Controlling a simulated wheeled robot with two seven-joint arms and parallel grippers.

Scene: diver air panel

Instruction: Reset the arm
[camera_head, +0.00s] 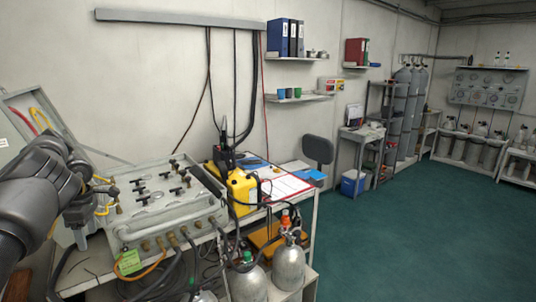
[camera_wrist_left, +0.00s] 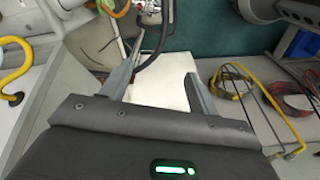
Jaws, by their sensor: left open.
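My left arm comes in from the left in the head view, in front of the air panel (camera_head: 160,205), a grey case with black valve handles and brass fittings. My left gripper (camera_head: 82,238) points down beside the panel's left end. In the left wrist view its two fingers (camera_wrist_left: 162,78) are spread apart, with nothing held between them. A white surface (camera_wrist_left: 160,88) shows behind the gap. My right gripper is not in view.
Yellow hoses (camera_wrist_left: 250,82) and red hoses (camera_wrist_left: 297,105) lie right in the left wrist view. A yellow device (camera_head: 242,188) stands right of the panel on the bench. Grey cylinders (camera_head: 288,268) stand at the bench's front. The green floor (camera_head: 430,230) is clear at right.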

